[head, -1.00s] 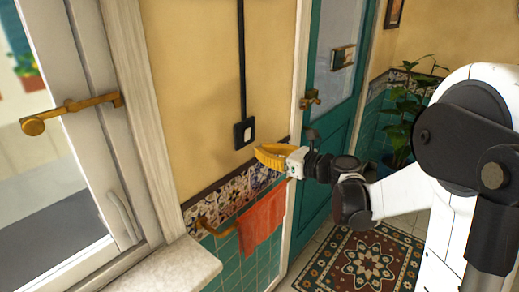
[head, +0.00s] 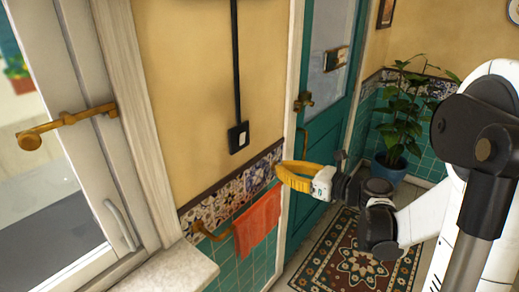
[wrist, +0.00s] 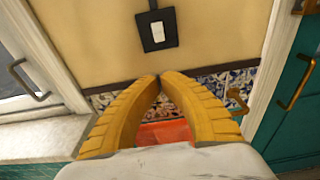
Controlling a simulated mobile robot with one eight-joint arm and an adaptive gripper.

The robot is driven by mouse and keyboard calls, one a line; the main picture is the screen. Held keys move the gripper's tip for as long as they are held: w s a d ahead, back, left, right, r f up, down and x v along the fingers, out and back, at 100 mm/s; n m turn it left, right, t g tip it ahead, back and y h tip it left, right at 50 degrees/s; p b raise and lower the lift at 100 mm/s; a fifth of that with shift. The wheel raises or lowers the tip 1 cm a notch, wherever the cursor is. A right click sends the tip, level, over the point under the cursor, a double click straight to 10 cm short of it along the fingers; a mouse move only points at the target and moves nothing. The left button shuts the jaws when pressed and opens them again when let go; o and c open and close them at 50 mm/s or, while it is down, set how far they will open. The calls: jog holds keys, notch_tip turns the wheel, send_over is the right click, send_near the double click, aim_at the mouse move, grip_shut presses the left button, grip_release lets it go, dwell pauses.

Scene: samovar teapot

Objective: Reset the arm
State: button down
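My gripper (head: 279,169) has yellow ribbed fingers and hangs in the air in front of the tiled wall, left of the teal door (head: 343,118). In the wrist view its fingertips (wrist: 160,78) meet at the middle, with nothing seen between them. The white and black links of my arm run from the gripper to the right edge of the head view.
An orange towel (head: 257,224) hangs on a brass rail below the gripper. A light switch (head: 238,137) is on the wall. A window (head: 60,150) with a brass handle is at left. A potted plant (head: 402,110) stands beyond the door, near a patterned rug (head: 350,250).

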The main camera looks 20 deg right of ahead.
jog(key=shift+a, duration=0.1)
jog(key=s+a+f+n+g+h, duration=0.2)
jog(key=s+a+n+g+h, duration=0.25)
jog(key=s+a+n, duration=0.65)
jog(key=s+d+f+n+g+h, duration=0.1)
jog(key=s+d+n+h, duration=0.1)
jog(key=s+n, duration=0.3)
jog(key=s+d+n+h, duration=0.3)
jog(key=s+n, duration=0.3)
jog(key=n, duration=0.6)
jog(key=shift+d+f+n+g, duration=0.35)
jog(key=shift+d+n, duration=0.05)
jog(key=shift+d, duration=0.3)
